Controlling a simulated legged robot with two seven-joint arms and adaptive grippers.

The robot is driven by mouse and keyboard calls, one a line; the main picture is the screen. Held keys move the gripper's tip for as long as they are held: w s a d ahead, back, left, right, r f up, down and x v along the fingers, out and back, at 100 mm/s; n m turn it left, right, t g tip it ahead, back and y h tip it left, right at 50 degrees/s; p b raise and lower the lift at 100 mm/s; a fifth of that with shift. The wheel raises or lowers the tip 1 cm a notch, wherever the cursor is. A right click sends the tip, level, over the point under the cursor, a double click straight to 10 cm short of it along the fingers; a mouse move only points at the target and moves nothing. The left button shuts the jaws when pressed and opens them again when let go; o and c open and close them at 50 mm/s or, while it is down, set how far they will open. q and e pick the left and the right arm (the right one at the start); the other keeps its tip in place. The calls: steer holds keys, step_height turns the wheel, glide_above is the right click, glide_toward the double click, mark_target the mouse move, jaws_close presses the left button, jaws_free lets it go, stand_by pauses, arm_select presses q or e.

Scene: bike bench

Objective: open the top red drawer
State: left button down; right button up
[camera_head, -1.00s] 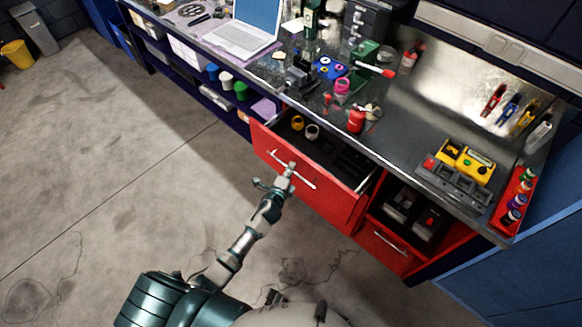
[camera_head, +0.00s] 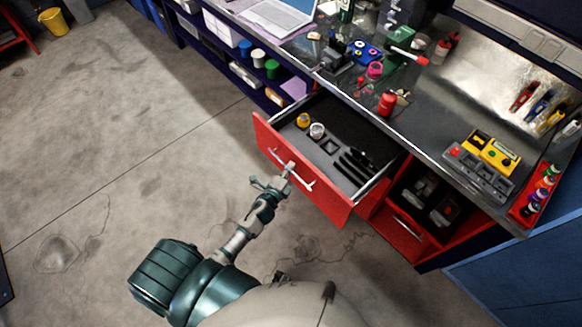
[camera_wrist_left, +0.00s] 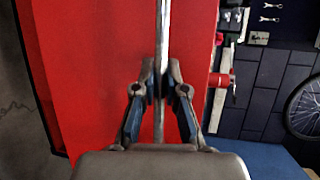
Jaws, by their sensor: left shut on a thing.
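The top red drawer (camera_head: 325,200) is pulled well out from under the workbench in the head view. Its grey tray insert shows, with several dark tools and two small round items inside. A silver bar handle (camera_head: 303,183) runs across its red front. My left gripper (camera_head: 287,172) is at the handle, toward its left half. In the left wrist view the fingers (camera_wrist_left: 160,88) are shut on the handle bar (camera_wrist_left: 161,30), with the red drawer front (camera_wrist_left: 90,75) behind. My right gripper is not in view.
A lower red drawer (camera_head: 405,238) sits to the right, closed, below an open cubby. The workbench top (camera_head: 440,120) carries a red can (camera_head: 387,103), a yellow and grey tool set (camera_head: 485,160) and a laptop (camera_head: 280,17). The concrete floor in front is clear.

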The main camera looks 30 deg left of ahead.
arm_select(q)
steer(key=shift+f, duration=0.25)
steer(key=c, duration=1.4)
jaws_free()
steer(key=shift+o, duration=1)
steer(key=shift+w, duration=0.1)
steer(key=s+r, duration=0.2)
steer(key=s, duration=0.9)
steer(key=shift+s+r, duration=0.15)
steer(key=shift+s, duration=0.25)
steer(key=shift+d, duration=0.1)
